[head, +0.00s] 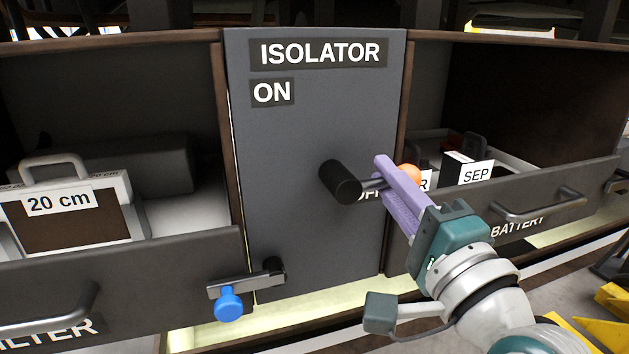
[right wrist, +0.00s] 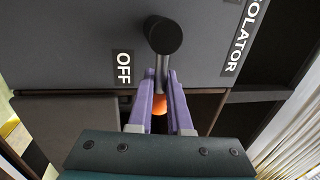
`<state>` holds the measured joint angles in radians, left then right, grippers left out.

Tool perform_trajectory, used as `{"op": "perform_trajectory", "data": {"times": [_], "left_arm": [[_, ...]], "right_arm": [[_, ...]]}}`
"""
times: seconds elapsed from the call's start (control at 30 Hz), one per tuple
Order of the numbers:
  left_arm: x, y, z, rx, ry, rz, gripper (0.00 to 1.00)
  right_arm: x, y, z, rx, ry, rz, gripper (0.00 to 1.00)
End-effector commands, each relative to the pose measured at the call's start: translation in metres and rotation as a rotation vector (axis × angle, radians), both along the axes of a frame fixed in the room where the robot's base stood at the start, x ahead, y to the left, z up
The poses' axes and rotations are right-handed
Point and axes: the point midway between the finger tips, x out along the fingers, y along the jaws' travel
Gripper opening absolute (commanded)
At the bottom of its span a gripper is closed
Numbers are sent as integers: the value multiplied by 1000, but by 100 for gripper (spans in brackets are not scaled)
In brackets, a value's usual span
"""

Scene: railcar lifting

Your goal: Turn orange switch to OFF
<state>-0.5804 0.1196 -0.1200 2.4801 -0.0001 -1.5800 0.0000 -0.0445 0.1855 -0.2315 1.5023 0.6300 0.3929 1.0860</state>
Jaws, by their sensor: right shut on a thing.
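The orange switch is a lever on the grey isolator panel (head: 310,235), with a black round pivot (head: 340,182), a thin rod and an orange knob (head: 408,174). The rod points right in the head view, over the partly hidden OFF label (head: 367,196). The ON label (head: 272,92) is higher up, at left. My right gripper (head: 385,178) has its purple fingers shut on the rod, hiding part of it. In the right wrist view the fingers (right wrist: 163,78) straddle the rod below the pivot (right wrist: 163,35), with the orange knob (right wrist: 159,104) between them. My left gripper is out of view.
A blue-knobbed latch (head: 228,304) sits low on the panel's left edge. Drawers flank the panel: the left one (head: 150,275) holds a case marked 20 cm (head: 62,215), and the right BATTERY drawer (head: 540,205) has a bar handle close to my right wrist.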

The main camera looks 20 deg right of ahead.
Motion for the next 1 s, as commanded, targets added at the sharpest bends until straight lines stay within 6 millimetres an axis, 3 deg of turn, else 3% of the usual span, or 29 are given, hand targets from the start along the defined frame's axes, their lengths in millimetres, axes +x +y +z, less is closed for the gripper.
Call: {"op": "perform_trajectory", "data": {"times": [0.6,0.63,0.7,0.87,1.0], "left_arm": [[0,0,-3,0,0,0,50],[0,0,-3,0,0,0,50],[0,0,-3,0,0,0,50],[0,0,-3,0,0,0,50],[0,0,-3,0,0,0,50]], "right_arm": [[1,-6,-4,42,5,-12,0],[1,-6,-4,41,5,-12,20],[1,-6,-4,41,5,-12,28],[1,-6,-3,39,3,-12,46],[0,-4,-3,38,4,-9,47]]}}
